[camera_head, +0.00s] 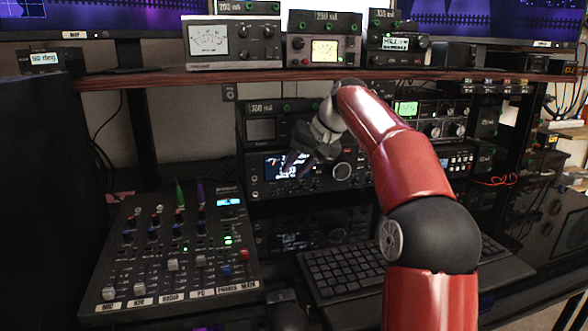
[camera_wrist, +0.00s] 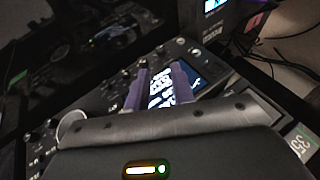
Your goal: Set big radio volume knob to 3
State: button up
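The big radio (camera_head: 262,185) stands on the desk under the shelf, with a lit screen (camera_head: 289,166) and a large ringed knob (camera_head: 342,171) to the screen's right. The wrist view shows the tilted screen (camera_wrist: 160,88) and several small knobs. A pale round knob (camera_wrist: 70,126) there is partly hidden by my gripper's body. Which knob is the volume knob, and its setting, cannot be read. My gripper (camera_wrist: 160,72) has two purple fingers apart with the screen visible between them; nothing is held. In the head view it is in front of the radio's upper part, its fingers indistinct.
A mixer (camera_head: 180,255) with faders and tall knobs stands at left. A keyboard (camera_head: 345,272) lies in front of the radio. Another radio (camera_head: 430,120) is behind my arm.

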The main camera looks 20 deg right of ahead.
aim_at(276, 191)
jog(key=w+a+f+h, duration=0.1)
jog(key=f, duration=0.1)
jog(key=w+a+f+h, duration=0.1)
jog(key=f, duration=0.1)
jog(key=w+a+f+h, duration=0.1)
jog(key=a+f, duration=0.1)
jog(key=shift+a+n, duration=0.1)
jog(key=shift+n, duration=0.3)
dwell(0.7)
grip_shut()
